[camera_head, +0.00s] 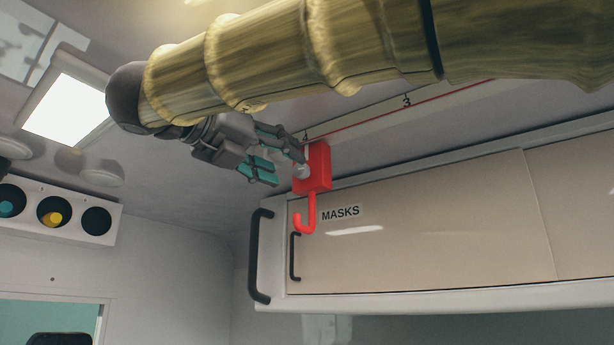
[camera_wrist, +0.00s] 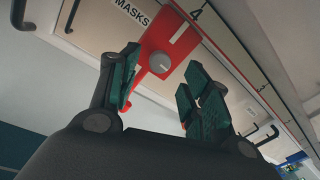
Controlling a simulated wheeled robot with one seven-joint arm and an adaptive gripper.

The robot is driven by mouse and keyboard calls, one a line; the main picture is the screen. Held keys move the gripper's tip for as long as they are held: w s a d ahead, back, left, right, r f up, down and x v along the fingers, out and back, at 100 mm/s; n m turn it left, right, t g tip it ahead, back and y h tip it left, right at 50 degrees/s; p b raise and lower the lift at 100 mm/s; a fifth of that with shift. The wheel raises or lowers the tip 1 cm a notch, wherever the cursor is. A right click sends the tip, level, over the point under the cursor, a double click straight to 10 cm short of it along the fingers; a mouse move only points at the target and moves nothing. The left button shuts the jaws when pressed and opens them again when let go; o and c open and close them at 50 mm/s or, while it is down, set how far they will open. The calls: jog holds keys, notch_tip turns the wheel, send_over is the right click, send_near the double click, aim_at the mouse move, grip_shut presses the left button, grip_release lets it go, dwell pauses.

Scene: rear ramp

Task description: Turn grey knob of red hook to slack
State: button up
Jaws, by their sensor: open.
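The red hook (camera_head: 318,167) hangs from the ceiling rail near the number 4, in front of the cabinet marked MASKS. Its grey knob (camera_head: 301,171) is on the side facing my gripper. In the wrist view the round knob (camera_wrist: 160,62) shows on the red body (camera_wrist: 176,38), with a pale line mark above it. My gripper (camera_head: 285,163) is open, its green-padded fingers pointing at the hook. In the wrist view the fingers (camera_wrist: 158,82) stand left and right of the knob, which appears beyond the tips. I cannot tell how far apart they are.
The ceiling rail (camera_head: 406,107) carries numbers and a red line. Below it are the cabinet (camera_head: 430,225) and a black grab handle (camera_head: 258,256). A lit ceiling panel (camera_head: 66,103) and a panel of three round fittings (camera_head: 55,212) are at left.

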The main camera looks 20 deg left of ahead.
aim_at(298, 170)
jog(key=shift+p+x, duration=0.4)
jog(key=shift+x, duration=1.55)
grip_shut()
